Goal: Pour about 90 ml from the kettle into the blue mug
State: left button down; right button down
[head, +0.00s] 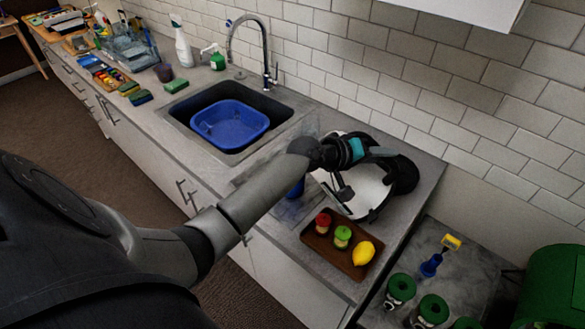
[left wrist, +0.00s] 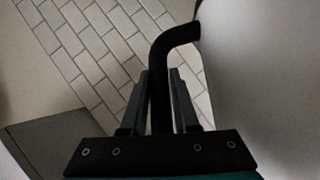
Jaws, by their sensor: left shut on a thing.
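The kettle (head: 365,188), with a pale body and black parts, is at the right end of the counter beyond my left forearm. My left gripper (head: 382,153) is at its black handle. In the left wrist view, the bent black handle (left wrist: 160,80) runs between the two fingers, and the pale kettle body (left wrist: 265,85) fills the right side. My left gripper is shut on the handle. A small blue thing, probably the blue mug (head: 296,188), shows just below my forearm and is mostly hidden by it. I cannot see inside it. My right gripper is not in view.
A wooden tray (head: 318,243) with two small jars and a lemon (head: 363,253) lies in front of the kettle. The sink (head: 190,105) holds a blue basin (head: 230,125). Green-lidded jars (head: 400,288) stand lower right. The tiled wall (head: 420,90) is close behind.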

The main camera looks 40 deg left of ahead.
pick_arm(q)
jog(key=shift+w+r, duration=0.1)
jog(key=shift+r, duration=0.25)
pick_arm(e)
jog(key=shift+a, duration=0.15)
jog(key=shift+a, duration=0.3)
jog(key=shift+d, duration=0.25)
